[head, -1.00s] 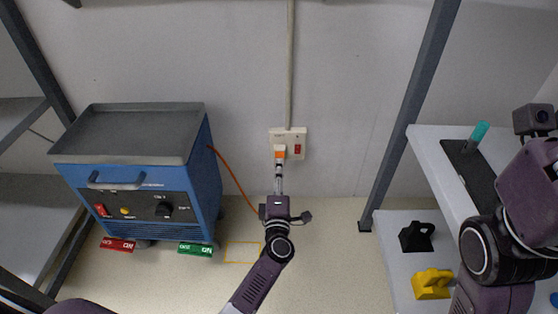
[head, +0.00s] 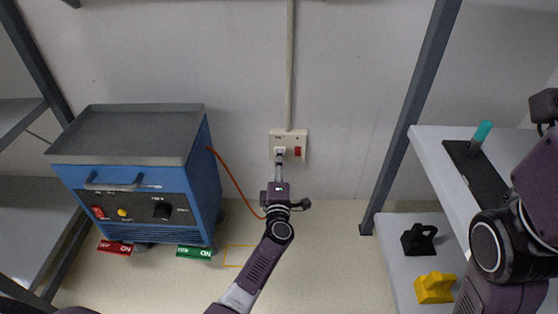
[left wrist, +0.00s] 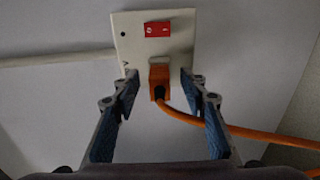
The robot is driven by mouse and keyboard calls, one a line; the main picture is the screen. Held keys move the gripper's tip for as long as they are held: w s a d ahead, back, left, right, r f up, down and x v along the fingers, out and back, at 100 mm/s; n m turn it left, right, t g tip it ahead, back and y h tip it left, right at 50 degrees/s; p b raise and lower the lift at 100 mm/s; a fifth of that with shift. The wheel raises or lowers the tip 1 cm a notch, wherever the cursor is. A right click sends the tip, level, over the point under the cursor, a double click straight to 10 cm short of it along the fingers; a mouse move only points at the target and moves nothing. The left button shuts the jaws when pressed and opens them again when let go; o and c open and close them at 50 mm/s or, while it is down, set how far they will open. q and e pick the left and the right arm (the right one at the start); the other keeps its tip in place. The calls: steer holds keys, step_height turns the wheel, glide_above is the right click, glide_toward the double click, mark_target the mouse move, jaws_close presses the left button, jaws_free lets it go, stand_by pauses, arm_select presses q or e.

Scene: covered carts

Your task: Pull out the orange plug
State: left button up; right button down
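The orange plug (left wrist: 159,75) sits in the cream wall socket plate (left wrist: 128,30), beside a red switch, in the left wrist view. Its orange cable (left wrist: 220,129) runs off to the right. My left gripper (left wrist: 158,88) is open, with one blue-padded finger on each side of the plug and visible gaps to it. In the head view my left gripper (head: 280,160) reaches up in front of the socket plate (head: 288,134) and hides the plug. The orange cable (head: 232,178) there leads to the blue cart. My right arm is at the right edge; its gripper fingers are out of view.
The blue cart (head: 130,180) with a grey tray top stands at the left. Red (head: 115,247) and green (head: 194,252) tags show below it. A white shelf (head: 425,150) with a teal-handled item (head: 481,134) is at the right. Black (head: 418,240) and yellow (head: 434,288) blocks sit lower.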

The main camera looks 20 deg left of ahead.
stand_by(0.6)
arm_select(q)
steer(key=shift+c, duration=0.7)
jaws_close()
